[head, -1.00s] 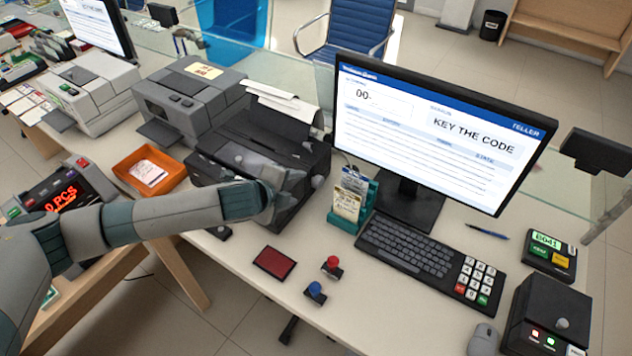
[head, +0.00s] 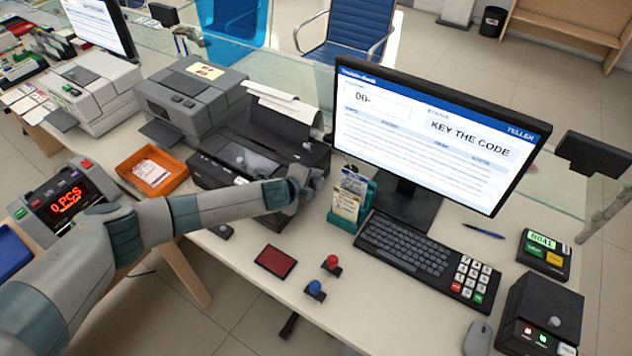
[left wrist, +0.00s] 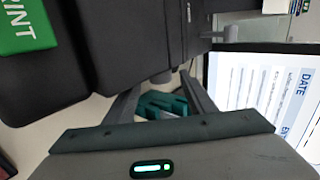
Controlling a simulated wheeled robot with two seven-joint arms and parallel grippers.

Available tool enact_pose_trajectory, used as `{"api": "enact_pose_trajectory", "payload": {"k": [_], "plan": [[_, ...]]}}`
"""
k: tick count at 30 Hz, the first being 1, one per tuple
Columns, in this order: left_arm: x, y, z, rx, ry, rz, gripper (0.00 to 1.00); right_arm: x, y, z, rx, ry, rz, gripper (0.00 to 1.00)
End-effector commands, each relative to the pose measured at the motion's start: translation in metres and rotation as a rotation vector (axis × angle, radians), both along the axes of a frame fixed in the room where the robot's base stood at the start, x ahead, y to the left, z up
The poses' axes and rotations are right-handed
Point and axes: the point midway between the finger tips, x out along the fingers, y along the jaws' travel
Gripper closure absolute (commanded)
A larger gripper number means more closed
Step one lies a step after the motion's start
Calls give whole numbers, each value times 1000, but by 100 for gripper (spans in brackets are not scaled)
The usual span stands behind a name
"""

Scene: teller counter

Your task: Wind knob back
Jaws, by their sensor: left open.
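The black printer (head: 285,140) stands on the counter with white paper in its top. In the left wrist view its dark side fills the upper left, with a green PRINT key (left wrist: 27,25). A short grey knob (left wrist: 162,77) sticks out from that side. A second grey stub (left wrist: 230,33) shows farther right. My left gripper (head: 304,180) is at the printer's right front side and hides part of it. In the left wrist view my left gripper (left wrist: 161,84) is open, its fingertips on either side of the knob; I cannot tell whether they touch it. My right gripper is not in view.
A teal card holder (head: 352,203) stands close to the right of my left gripper, with the monitor (head: 430,130) and keyboard (head: 405,255) beyond. An orange tray (head: 152,172) lies left. A red pad (head: 275,261) and two stamps lie in front.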

Motion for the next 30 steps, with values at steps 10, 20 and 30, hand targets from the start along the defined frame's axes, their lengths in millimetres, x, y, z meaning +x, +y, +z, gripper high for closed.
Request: {"api": "enact_pose_trajectory", "payload": {"k": [10, 20, 30], "plan": [[17, -10, -16, 1, 1, 1, 50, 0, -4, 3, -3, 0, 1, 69], [19, -12, -18, 0, 0, 0, 50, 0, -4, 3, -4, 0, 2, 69], [18, -12, -18, 1, 1, 1, 90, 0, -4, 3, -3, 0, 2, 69]]}}
